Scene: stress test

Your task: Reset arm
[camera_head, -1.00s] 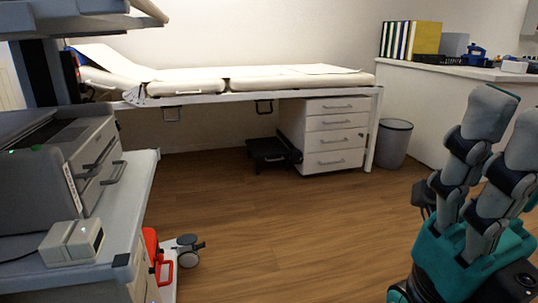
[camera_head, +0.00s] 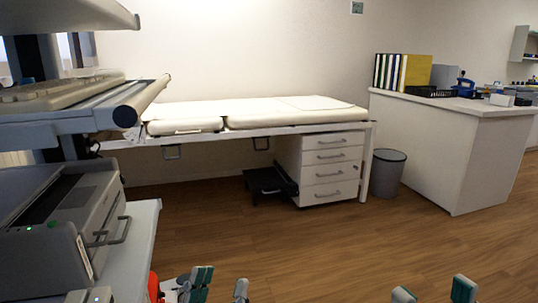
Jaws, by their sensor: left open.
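My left gripper (camera_head: 220,287) shows only its fingertips, grey and teal, at the bottom edge, left of centre. The tips are apart with nothing seen between them. My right gripper (camera_head: 433,292) shows two fingertips at the bottom edge, right of centre. These are also apart, with floor visible between them. The rest of both grippers and both arms is below the frame.
A cart with a grey printer (camera_head: 72,230) stands close at left, beside a red item (camera_head: 154,287). An examination bed (camera_head: 260,112), white drawers (camera_head: 330,170), a bin (camera_head: 387,174) and a counter (camera_head: 430,150) stand behind. The wooden floor (camera_head: 330,240) is clear in the middle.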

